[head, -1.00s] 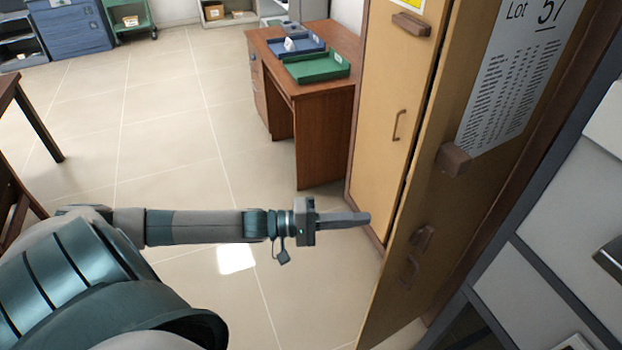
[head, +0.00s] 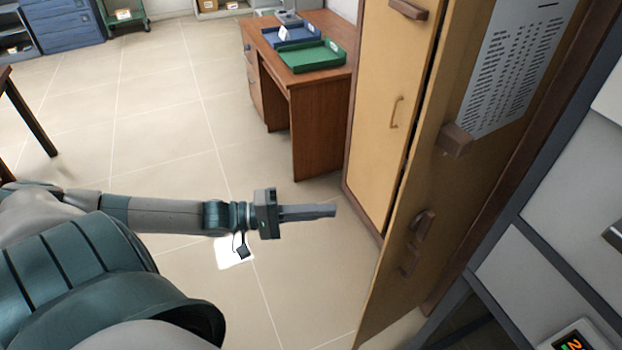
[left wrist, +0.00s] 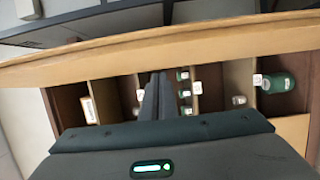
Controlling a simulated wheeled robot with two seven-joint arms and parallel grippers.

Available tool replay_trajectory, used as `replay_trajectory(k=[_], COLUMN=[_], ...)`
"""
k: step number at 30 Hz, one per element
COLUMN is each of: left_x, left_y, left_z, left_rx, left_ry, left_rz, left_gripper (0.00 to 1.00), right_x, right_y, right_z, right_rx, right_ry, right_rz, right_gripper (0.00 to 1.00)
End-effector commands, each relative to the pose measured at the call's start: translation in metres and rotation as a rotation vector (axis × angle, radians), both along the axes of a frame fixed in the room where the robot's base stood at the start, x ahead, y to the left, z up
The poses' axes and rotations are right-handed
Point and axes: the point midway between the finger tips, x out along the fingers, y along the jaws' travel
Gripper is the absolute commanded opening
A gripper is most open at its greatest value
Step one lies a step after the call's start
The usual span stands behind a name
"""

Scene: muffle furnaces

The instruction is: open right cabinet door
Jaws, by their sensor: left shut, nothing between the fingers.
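The right cabinet door (head: 392,290) is a tan wooden panel that stands swung open, with a printed white sheet (head: 510,70) and a dark handle (head: 422,227) on it. The closed left door (head: 378,120) has a thin handle. My left gripper (head: 334,210) is shut and empty, in the air left of the open door and apart from it. In the left wrist view its fingers (left wrist: 157,97) point toward the open cabinet, whose shelves hold several bottles (left wrist: 278,83). The open door (left wrist: 130,50) crosses that view as a pale strip. My right gripper is out of view.
A brown desk (head: 318,140) with a green tray (head: 312,57) and a blue tray (head: 289,35) stands beyond. Grey equipment (head: 540,275) is close on the right. Tiled floor (head: 150,130) is clear in the middle; a dark table leg (head: 33,118) is at the left.

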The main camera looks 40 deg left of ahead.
Motion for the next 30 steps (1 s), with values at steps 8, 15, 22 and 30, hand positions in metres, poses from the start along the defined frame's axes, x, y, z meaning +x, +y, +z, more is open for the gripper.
replay_trajectory(k=[8,15,22,30], left_x=[-0.017,-0.02,-0.02,-0.02], left_y=[0.012,0.014,0.014,0.014], left_z=[-0.001,0.0,0.0,0.0], left_rx=[0.001,-0.001,-0.001,0.0], left_ry=[0.002,-0.001,-0.001,0.0], left_rz=[0.0,0.0,0.0,0.0], left_gripper=[0.0,0.0,0.0,0.0], right_x=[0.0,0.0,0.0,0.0], right_y=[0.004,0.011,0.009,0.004], right_z=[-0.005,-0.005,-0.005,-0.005], right_rx=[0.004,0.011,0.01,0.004], right_ry=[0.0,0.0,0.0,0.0], right_rz=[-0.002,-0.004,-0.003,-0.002], right_gripper=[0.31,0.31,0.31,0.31])
